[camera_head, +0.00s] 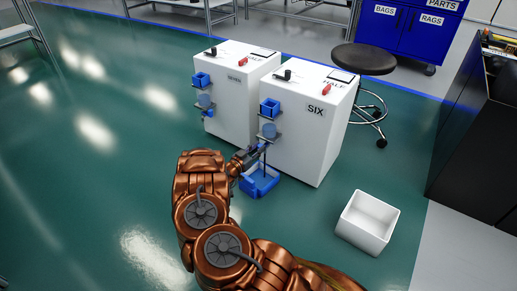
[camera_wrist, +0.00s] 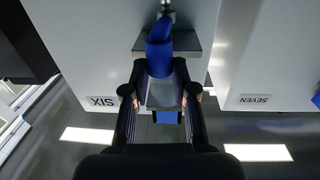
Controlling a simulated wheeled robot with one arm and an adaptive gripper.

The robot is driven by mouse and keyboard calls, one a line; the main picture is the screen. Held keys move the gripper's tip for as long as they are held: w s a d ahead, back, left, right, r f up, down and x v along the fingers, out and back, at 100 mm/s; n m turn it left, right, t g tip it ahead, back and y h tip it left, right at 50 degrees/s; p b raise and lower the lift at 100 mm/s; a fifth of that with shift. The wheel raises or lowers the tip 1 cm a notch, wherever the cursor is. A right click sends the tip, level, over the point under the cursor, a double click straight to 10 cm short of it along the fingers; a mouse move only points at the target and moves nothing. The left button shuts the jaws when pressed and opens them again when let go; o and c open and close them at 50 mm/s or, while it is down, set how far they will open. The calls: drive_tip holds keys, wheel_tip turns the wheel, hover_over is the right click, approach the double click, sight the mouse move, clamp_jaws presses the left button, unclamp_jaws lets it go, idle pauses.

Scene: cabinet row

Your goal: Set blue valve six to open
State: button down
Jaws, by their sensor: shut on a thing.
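Cabinet six (camera_head: 303,135) is a white box with a SIX label and a display on top that appears to read HALF. My gripper (camera_head: 260,150) is at its lower left side. In the wrist view, which looks upside down, my gripper (camera_wrist: 160,70) has its fingers on both sides of the blue valve handle (camera_wrist: 159,50) and is shut on it. The handle hangs from a metal fitting beside the SIX label (camera_wrist: 102,101). The fingers and a grey plate hide part of it. In the head view my gripper mostly hides the handle.
Cabinet seven (camera_head: 235,95) stands close on the left with similar blue fittings. A white bin (camera_head: 367,222) and a stool (camera_head: 364,60) are right. Open floor lies left.

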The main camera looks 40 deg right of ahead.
drive_tip(key=shift+a+f, duration=0.1)
drive_tip(key=c, duration=1.2)
unclamp_jaws()
drive_tip(key=shift+o, duration=1.4)
drive_tip(key=v, duration=1.2)
